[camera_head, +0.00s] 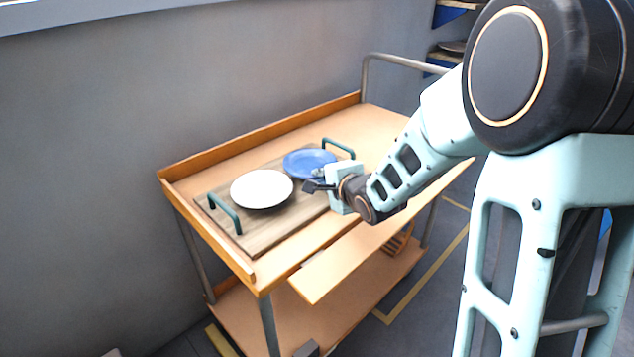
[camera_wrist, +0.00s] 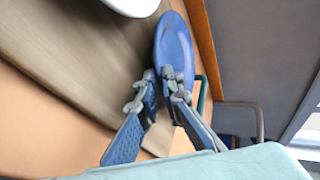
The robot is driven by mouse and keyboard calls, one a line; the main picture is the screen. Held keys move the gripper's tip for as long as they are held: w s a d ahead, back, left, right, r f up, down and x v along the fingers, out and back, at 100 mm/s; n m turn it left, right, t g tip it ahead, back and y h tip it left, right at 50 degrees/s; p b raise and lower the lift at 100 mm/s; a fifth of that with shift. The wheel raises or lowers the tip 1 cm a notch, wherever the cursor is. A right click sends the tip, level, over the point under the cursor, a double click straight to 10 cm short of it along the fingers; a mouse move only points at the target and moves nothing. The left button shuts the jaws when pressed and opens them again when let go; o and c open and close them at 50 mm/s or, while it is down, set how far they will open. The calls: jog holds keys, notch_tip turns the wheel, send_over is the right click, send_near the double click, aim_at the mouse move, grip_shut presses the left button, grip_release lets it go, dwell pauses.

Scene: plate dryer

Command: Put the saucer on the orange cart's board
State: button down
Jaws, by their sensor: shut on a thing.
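The blue saucer (camera_head: 308,161) is at the right end of the wooden board (camera_head: 285,228) with two green handles, on the orange cart (camera_head: 390,125). In the wrist view the saucer (camera_wrist: 173,42) is just ahead of the fingers. My gripper (camera_head: 320,181) is shut on the saucer's near rim; the fingers (camera_wrist: 163,85) hide part of that rim. The saucer looks nearly flat, low over or on the board; I cannot tell whether it touches.
A white plate (camera_head: 262,188) lies on the board left of the saucer. The green handles (camera_head: 225,213) stand up at the board's ends. The cart top is bare beyond the right handle. A grey wall is behind the cart.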

jog(key=shift+r, duration=0.1)
jog(key=shift+d+f, duration=0.1)
jog(key=shift+f, duration=0.1)
jog(key=c, duration=2.1)
grip_release()
